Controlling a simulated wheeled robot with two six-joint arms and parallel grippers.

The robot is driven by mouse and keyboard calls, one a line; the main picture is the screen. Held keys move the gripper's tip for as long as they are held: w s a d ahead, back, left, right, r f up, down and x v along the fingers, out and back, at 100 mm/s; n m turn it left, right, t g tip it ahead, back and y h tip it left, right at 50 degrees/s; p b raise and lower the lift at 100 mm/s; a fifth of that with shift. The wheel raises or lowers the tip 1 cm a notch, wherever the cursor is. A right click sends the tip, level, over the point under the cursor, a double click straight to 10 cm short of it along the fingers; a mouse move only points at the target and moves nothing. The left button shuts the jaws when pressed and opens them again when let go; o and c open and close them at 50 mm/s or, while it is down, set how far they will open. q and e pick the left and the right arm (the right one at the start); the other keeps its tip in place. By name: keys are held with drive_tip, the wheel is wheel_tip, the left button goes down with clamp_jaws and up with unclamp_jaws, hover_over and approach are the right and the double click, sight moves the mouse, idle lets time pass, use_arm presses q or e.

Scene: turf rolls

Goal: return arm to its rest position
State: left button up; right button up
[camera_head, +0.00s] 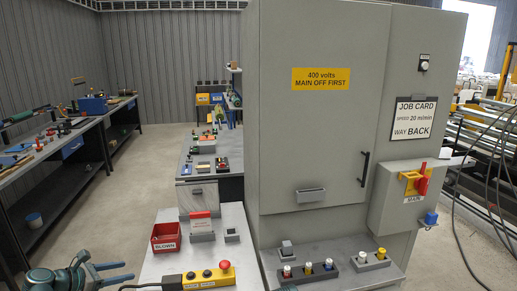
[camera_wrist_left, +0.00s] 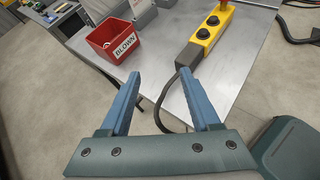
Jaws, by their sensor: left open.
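My left gripper (camera_head: 114,271) is at the bottom left of the head view, beside the left edge of the near table. In the left wrist view its two blue fingers (camera_wrist_left: 162,92) are apart with nothing between them. The gripper touches nothing that I can see. My right gripper is in neither view.
A red BLOWN bin (camera_head: 166,237) and a yellow button box (camera_head: 209,276) stand on the near grey table (camera_head: 150,268). A grey cabinet (camera_head: 310,130) with a 400 volts label stands behind. Benches (camera_head: 65,150) line the left wall; open floor (camera_head: 120,205) lies between.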

use_arm(q)
drive_tip(key=d+f+m+g, duration=0.2)
drive_tip(key=d+m, duration=0.2)
drive_tip(key=d, duration=0.3)
drive_tip(key=s+d+f+m+g, duration=0.1)
drive_tip(key=d+f+m+g, duration=0.1)
drive_tip(key=d, duration=0.6)
drive_tip(key=s+d+f+m+g, duration=0.1)
drive_tip(key=d+f+m+g, duration=0.2)
drive_tip(key=d+m, duration=0.4)
drive_tip(key=shift+s+d+f+y, duration=0.15)
drive_tip(key=shift+d+f+y, duration=0.2)
drive_tip(key=shift+d, duration=0.2)
drive_tip(key=s+d+f+m+g+y, duration=0.1)
drive_tip(key=s+d+f+m+y, duration=0.1)
drive_tip(key=s+d+m, duration=0.4)
drive_tip(key=s+d+f+m+g+y, duration=0.2)
drive_tip(key=s+d+m+y, duration=0.3)
drive_tip(key=m, duration=0.7)
drive_tip(key=s+d, duration=0.2)
drive_tip(key=d, duration=0.2)
drive_tip(key=shift+d+m+g, duration=0.25)
drive_tip(key=shift+m+g, duration=0.05)
drive_tip(key=shift+o, duration=0.2)
idle(1.1)
